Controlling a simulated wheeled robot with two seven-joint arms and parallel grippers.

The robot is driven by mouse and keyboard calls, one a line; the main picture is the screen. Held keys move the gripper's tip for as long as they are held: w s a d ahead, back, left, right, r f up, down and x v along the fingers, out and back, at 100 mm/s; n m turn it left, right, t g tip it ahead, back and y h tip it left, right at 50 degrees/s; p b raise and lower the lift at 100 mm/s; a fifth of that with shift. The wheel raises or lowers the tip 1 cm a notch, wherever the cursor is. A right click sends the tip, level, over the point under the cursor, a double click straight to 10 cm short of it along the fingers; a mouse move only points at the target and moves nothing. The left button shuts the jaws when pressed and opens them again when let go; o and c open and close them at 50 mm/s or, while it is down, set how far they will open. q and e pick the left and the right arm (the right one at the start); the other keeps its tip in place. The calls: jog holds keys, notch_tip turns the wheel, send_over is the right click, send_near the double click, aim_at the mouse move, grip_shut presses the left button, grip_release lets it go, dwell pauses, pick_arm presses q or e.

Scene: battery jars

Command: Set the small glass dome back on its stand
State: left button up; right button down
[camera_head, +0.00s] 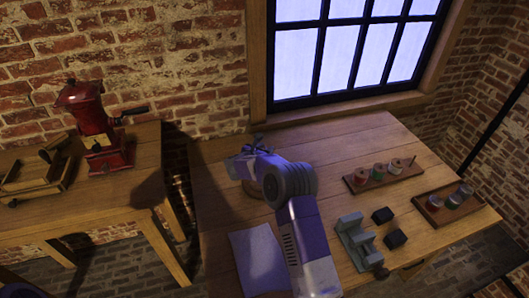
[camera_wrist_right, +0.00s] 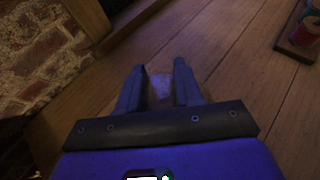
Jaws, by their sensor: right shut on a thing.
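My right gripper (camera_head: 258,141) is over the back left of the wooden table, its dark fingers pointing toward the window wall. In the right wrist view the two fingers (camera_wrist_right: 159,84) are shut on a small, pale, see-through thing, which looks like the glass dome (camera_wrist_right: 160,87). Its outline is faint, and I cannot make it out in the head view. A round brown wooden piece, perhaps the stand (camera_head: 250,190), shows on the table below my right wrist, partly hidden by the arm. My left gripper is not in view.
A sheet of paper (camera_head: 258,262) lies at the table's front left. A spool rack (camera_head: 357,183) and a tray (camera_head: 428,210) stand farther right. A red grinder (camera_head: 90,118) is on the left table.

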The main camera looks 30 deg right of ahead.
jog(key=shift+w+f, duration=0.1)
jog(key=shift+f, duration=0.3)
jog(key=shift+r, duration=0.1)
jog(key=c, duration=0.8)
grip_release()
jog(key=shift+o, duration=0.2)
jog(key=v, duration=1.2)
